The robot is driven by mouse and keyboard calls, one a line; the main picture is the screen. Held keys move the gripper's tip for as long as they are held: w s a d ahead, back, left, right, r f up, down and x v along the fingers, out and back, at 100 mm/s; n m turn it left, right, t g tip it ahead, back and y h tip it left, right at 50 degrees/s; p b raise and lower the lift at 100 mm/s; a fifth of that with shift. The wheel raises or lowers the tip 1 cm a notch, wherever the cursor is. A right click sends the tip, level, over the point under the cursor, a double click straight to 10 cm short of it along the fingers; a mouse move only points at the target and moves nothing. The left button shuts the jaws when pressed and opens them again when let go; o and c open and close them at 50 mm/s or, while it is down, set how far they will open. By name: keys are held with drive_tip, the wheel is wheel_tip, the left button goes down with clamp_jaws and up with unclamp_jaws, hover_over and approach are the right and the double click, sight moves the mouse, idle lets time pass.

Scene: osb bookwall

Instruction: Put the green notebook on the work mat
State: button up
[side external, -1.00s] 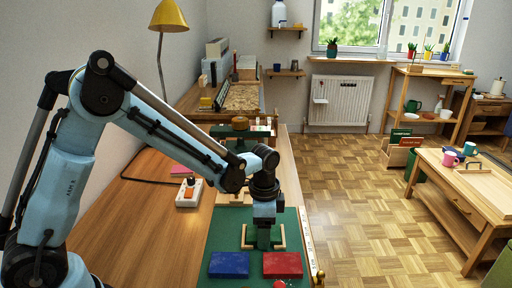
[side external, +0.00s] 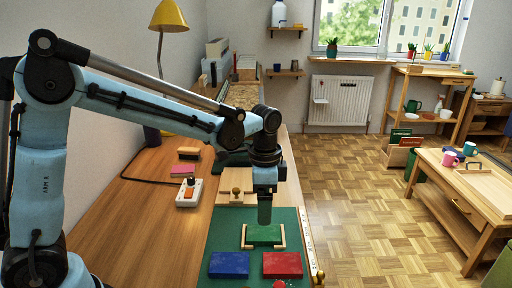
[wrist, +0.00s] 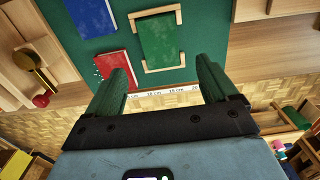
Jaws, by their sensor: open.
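The green notebook (side external: 264,234) lies flat on the green work mat (side external: 213,234), between wooden corner brackets. It also shows in the wrist view (wrist: 158,42), with the brackets at its two ends. My gripper (side external: 264,222) is above the notebook, apart from it and empty. In the wrist view my gripper (wrist: 164,72) has its two green fingers spread wide, with nothing between them.
A blue book (side external: 229,264) and a red book (side external: 283,264) lie side by side on the mat's near part. A white switch box (side external: 189,193) with a cable, a pink pad (side external: 182,170) and a brush (side external: 189,153) are on the bench left of the mat.

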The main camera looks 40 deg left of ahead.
drive_tip(key=s+a+r+n+t, duration=0.2)
drive_tip(key=s+n+t, duration=0.1)
drive_tip(key=s, duration=0.3)
drive_tip(key=s+a+r+n+t, duration=0.3)
drive_tip(key=s+n+t, duration=0.1)
drive_tip(key=s+n, duration=0.1)
drive_tip(key=shift+s+a+n, duration=0.15)
drive_tip(key=shift+s+n, duration=0.25)
drive_tip(key=shift+n, duration=0.1)
